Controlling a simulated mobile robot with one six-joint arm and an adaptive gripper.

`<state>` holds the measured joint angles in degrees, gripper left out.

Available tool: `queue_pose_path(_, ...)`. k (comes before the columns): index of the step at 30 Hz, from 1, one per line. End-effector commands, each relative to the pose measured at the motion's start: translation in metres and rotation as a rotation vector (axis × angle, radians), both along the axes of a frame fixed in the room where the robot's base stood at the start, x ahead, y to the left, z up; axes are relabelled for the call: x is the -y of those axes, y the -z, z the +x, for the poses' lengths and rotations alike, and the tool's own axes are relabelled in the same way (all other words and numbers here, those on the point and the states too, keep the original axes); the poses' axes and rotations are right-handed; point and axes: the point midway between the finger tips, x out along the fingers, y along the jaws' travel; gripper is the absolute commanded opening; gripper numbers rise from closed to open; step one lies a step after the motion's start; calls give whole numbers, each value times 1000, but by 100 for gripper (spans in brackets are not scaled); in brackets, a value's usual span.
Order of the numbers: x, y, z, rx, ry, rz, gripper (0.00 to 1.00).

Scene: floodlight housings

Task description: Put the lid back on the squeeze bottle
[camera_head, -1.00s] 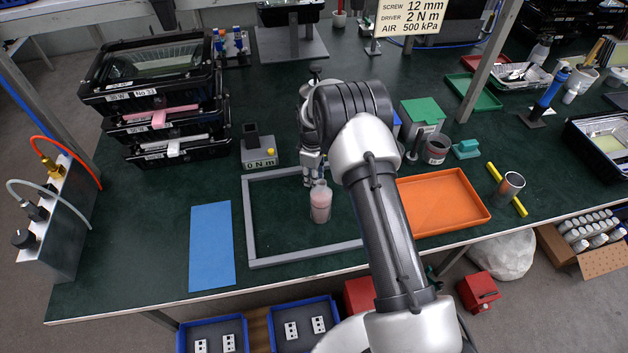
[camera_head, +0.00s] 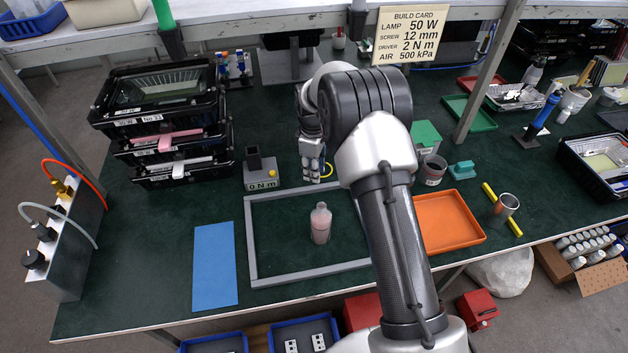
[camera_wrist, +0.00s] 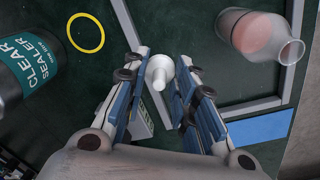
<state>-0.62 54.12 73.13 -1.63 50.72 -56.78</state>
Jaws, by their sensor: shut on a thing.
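The squeeze bottle (camera_head: 320,226) stands upright inside the grey frame on the bench, clear with pinkish contents. In the wrist view the bottle (camera_wrist: 258,36) is at the upper right, and its neck is open. My gripper (camera_head: 314,176) is behind the bottle and apart from it. In the wrist view my gripper (camera_wrist: 161,82) is shut on the small white nozzle-shaped lid (camera_wrist: 159,72), which shows between the fingertips. The lid cannot be made out in the head view.
The grey frame (camera_head: 251,245) surrounds the bottle. A Clear Sealer container (camera_wrist: 30,62) and a yellow ring (camera_wrist: 86,33) lie left of the fingers in the wrist view. A blue mat (camera_head: 214,266) and an orange tray (camera_head: 447,220) flank the frame. Stacked black trays (camera_head: 165,125) stand left.

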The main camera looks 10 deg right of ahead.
Motion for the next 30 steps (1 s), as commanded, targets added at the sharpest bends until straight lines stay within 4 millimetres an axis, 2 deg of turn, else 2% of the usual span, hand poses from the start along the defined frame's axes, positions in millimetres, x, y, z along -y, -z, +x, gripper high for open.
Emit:
queue_pose_path(1, 0, -15, 0, 1, 0, 0, 15)
queue_pose_path(6, 0, -44, 0, 2, 0, 0, 15)
queue_pose_path(14, -1, -66, -6, -1, 5, 0, 15)
queue_pose_path(17, -2, -73, -18, -3, 20, -1, 15)
queue_pose_path(30, -7, -97, -111, -3, 115, 1, 15)
